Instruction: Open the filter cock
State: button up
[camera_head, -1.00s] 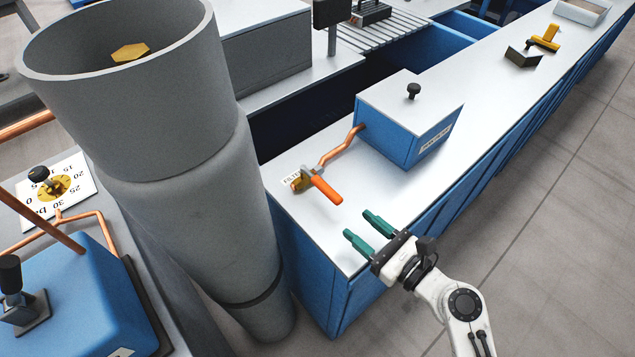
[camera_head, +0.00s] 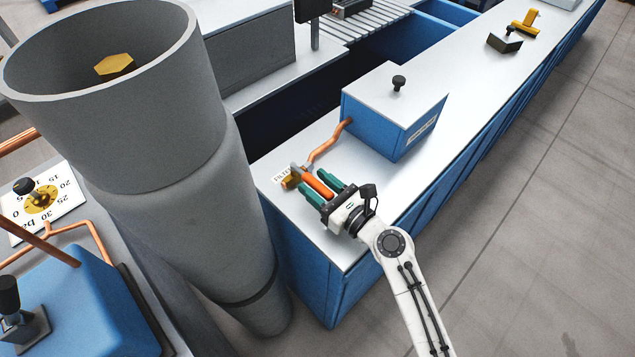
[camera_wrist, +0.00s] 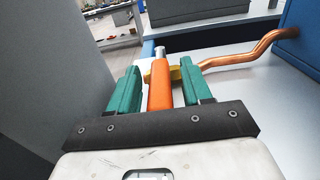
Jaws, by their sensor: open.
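The filter cock's orange handle (camera_head: 319,183) points out from its brass body (camera_head: 291,179) on the white bench top, beside a label partly reading "FILTE". My gripper (camera_head: 318,186) has its green fingers on either side of the orange handle. In the wrist view the handle (camera_wrist: 160,86) stands between the two green fingers (camera_wrist: 160,84), with a gap visible on both sides. The jaws are open. The brass body (camera_wrist: 176,74) is partly hidden behind the handle and right finger in the wrist view.
A copper pipe (camera_head: 329,143) runs from the cock to a blue box (camera_head: 388,125) with a black knob. A large grey cylinder (camera_head: 190,200) stands close on the left. The bench top (camera_head: 350,245) is clear near its front edge.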

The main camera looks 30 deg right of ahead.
jog(key=shift+c, duration=0.4)
grip_shut()
dwell(0.4)
